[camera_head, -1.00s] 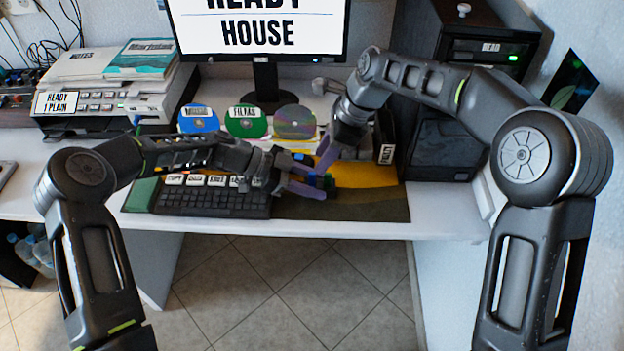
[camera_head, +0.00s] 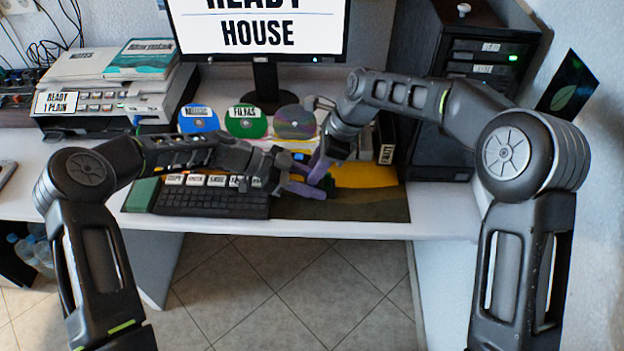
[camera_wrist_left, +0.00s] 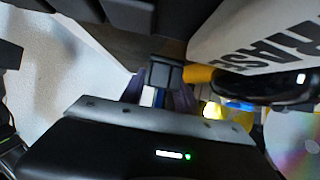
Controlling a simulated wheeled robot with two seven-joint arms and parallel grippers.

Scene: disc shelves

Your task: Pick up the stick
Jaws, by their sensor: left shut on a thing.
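My left gripper (camera_head: 312,184) is over the dark mat at the right end of the keyboard, its purple fingers pointing right. In the left wrist view it (camera_wrist_left: 160,96) is shut on a small dark block-like thing with a blue and white part, apparently the stick (camera_wrist_left: 166,74). The stick cannot be made out in the head view. My right gripper (camera_head: 320,168) comes down from behind, its purple fingers close to the left gripper's fingertips. Whether it is open or shut is unclear, and whether it touches the stick cannot be told.
The keyboard (camera_head: 215,201) with labelled keys lies left of the grippers. Discs (camera_head: 246,121) stand behind them under the monitor (camera_head: 262,30). A dark computer tower (camera_head: 440,150) stands on the right. The dark and yellow mat (camera_head: 375,205) has bare room at front right.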

